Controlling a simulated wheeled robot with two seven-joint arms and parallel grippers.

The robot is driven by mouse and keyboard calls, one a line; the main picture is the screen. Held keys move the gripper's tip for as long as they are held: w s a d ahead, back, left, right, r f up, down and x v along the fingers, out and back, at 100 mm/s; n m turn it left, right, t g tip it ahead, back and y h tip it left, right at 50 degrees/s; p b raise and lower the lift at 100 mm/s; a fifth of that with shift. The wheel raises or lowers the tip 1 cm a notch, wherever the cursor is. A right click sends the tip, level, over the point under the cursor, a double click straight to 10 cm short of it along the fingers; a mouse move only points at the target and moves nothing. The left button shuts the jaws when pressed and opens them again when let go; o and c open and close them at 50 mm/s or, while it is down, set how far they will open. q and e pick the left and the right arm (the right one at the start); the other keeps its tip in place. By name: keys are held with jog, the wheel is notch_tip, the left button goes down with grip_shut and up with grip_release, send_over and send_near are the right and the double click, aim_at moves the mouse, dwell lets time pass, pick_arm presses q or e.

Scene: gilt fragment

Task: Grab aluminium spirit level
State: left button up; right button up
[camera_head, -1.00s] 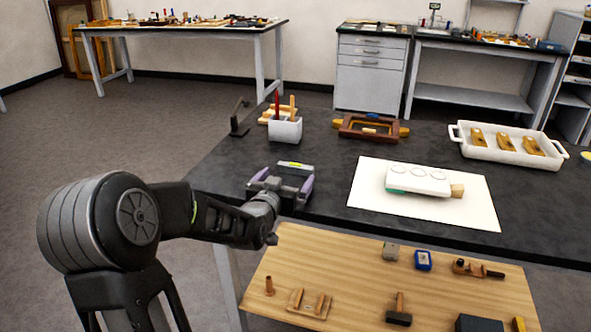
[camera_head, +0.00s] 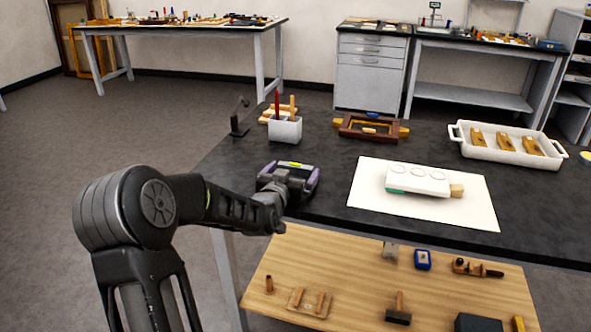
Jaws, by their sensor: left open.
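A short pale bar with a yellow-green patch (camera_head: 291,165), which appears to be the aluminium spirit level, lies on the dark tabletop near its left side. My left gripper (camera_head: 288,178) reaches in from the left and covers most of the bar. Its purple-sided fingers are apart, one on each side of the bar's visible part. I cannot tell whether they touch it. My right gripper is not in view.
Behind stand a white pen cup (camera_head: 285,130), a dark bracket (camera_head: 238,122) and a wooden frame clamp (camera_head: 367,128). To the right are a white block (camera_head: 418,180) on a white sheet (camera_head: 470,214) and a white tray (camera_head: 504,159). A lower wooden shelf (camera_head: 345,268) holds several tools.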

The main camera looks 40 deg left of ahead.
pick_arm(q)
jog(key=shift+c, duration=0.4)
jog(key=c, duration=1)
jog(key=shift+r, duration=0.15)
notch_tip(320, 180, up, 10)
jog(key=shift+f, duration=0.15)
